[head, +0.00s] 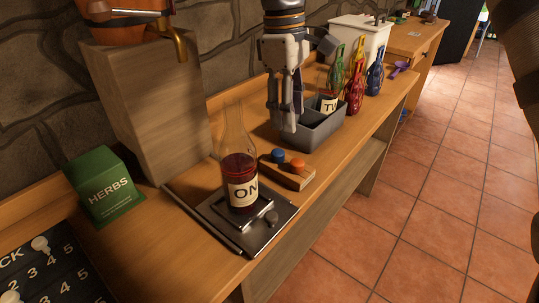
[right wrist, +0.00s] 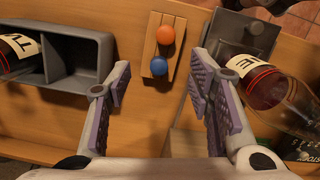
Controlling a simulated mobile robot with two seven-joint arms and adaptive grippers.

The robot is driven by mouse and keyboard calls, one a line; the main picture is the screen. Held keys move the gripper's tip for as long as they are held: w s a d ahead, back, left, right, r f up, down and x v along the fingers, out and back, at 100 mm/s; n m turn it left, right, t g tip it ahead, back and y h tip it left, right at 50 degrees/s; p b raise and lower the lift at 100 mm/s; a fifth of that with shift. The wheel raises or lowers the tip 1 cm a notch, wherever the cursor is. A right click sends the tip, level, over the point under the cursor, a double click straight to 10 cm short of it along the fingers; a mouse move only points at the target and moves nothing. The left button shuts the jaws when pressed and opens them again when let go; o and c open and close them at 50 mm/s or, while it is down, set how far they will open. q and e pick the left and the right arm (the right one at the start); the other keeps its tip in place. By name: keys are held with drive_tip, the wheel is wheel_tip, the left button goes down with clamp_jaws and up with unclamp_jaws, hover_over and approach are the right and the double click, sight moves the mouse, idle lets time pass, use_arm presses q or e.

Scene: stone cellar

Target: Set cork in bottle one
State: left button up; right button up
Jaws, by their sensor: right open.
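Bottle one (head: 240,175), clear with dark red liquid and a label reading "ON", stands upright on a dark metal plate (head: 255,230). It also shows at the right of the right wrist view (right wrist: 265,88); I see no stopper in its neck. A small wooden block (head: 298,181) beside it carries two round-topped stoppers, one blue (head: 278,155) and one orange (head: 297,165). I cannot tell which is the cork. My right gripper (head: 285,118) points down beside the grey bin, open and empty. In the right wrist view, the blue stopper (right wrist: 159,66) lies ahead between its fingers. My left gripper is not in view.
A grey divided bin (head: 322,132) holds a bottle labelled "TW" (head: 327,103). Several coloured bottles (head: 355,90) stand behind it. A green herbs box (head: 104,186) and a wooden pedestal (head: 150,110) stand left. The bench's front edge runs along the tiled floor.

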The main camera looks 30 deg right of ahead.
sight(297, 161)
drive_tip(key=s+f, duration=0.3)
drive_tip(key=shift+d, duration=0.25)
drive_tip(key=f, duration=0.7)
drive_tip(key=shift+w+d+f, duration=0.1)
drive_tip(key=shift+w, duration=0.1)
drive_tip(key=c, duration=0.8)
